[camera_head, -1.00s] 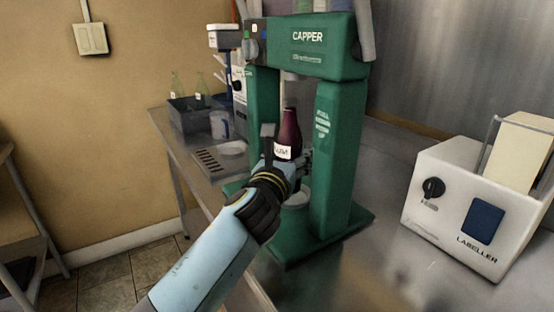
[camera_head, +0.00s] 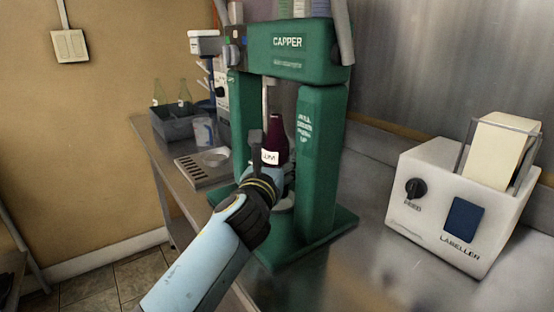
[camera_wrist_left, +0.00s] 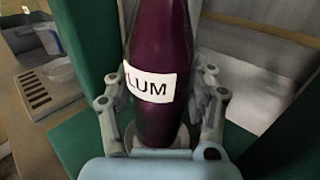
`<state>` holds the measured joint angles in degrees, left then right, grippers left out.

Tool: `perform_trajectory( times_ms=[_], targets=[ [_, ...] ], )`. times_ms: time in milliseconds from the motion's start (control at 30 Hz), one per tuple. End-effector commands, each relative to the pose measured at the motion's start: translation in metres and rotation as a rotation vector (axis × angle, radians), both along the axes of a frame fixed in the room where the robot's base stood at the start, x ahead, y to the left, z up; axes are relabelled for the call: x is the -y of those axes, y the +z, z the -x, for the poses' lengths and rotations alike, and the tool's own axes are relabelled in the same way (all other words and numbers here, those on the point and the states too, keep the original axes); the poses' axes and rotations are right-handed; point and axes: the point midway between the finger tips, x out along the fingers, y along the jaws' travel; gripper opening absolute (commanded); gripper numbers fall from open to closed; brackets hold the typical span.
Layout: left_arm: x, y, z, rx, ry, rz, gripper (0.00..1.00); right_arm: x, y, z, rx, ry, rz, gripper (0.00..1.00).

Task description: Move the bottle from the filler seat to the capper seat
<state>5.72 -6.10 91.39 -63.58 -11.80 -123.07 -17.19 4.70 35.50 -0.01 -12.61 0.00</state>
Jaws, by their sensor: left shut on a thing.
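The bottle (camera_head: 274,141) is dark purple with a white label, and stands upright between the posts of the green capper (camera_head: 288,52). My left gripper (camera_head: 268,170) is shut on it. In the left wrist view the fingers flank the bottle (camera_wrist_left: 158,110), whose label reads "LUM". The bottle's base is near the round pale capper seat (camera_wrist_left: 160,138); I cannot tell whether it rests on it. The filler seat, a round pale disc (camera_head: 215,157) beside a slotted drip tray, stands empty left of the capper. My right gripper is not in view.
The white labeller (camera_head: 455,205) stands on the metal bench at the right. A dark crate (camera_head: 178,124) with green bottles and a clear jug (camera_head: 203,131) are at the back left. The capper's posts stand close on both sides of my gripper. The bench front right is clear.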

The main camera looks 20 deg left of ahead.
Motion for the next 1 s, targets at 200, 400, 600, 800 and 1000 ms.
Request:
perform_trajectory(
  times_ms=[200,400,600,800,1000],
  targets=[
    [0.0000,0.0023,-0.0005,0.004,-0.001,-0.001,0.00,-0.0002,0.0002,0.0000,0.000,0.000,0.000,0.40],
    [0.0001,-0.0005,-0.0006,0.004,-0.001,-0.002,0.00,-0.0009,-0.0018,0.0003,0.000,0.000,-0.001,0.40],
    [0.0002,-0.0035,-0.0007,0.004,-0.001,-0.001,0.00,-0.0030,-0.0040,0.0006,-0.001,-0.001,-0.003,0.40],
    [0.0001,-0.0030,-0.0008,0.004,-0.001,-0.001,0.00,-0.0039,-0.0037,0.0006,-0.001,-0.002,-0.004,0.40],
    [0.0002,-0.0047,-0.0007,0.004,-0.001,-0.001,0.00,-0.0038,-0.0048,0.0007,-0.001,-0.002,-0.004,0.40]
  ],
)
